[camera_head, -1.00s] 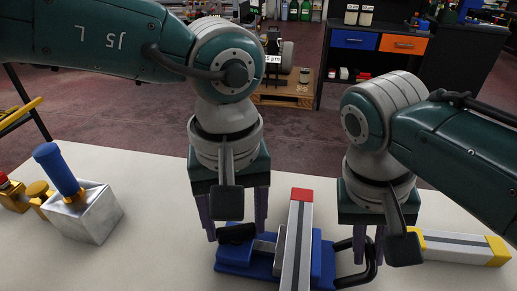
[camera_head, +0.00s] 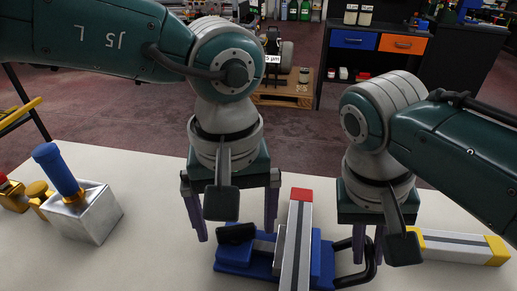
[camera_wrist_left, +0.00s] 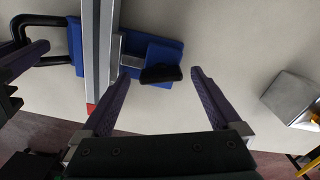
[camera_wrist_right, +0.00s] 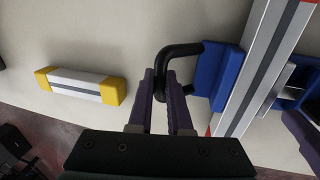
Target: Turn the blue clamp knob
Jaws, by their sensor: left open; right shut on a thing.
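The blue clamp (camera_head: 232,266) lies on the white table at the front, with a grey bar with a red end (camera_head: 298,235) across it. Its black knob (camera_head: 236,233) is at its left end; the knob also shows in the left wrist view (camera_wrist_left: 161,74). My left gripper (camera_head: 236,230) is open, its fingers on either side of the knob with gaps visible in the left wrist view. A black U-shaped handle (camera_wrist_right: 182,50) is at the clamp's other end.
A metal block with a blue cylinder (camera_head: 90,215) stands at left, beside a brass knob (camera_head: 38,190) and a red button. A grey bar with yellow ends (camera_head: 455,247) lies at right. Bare table separates the block from the clamp.

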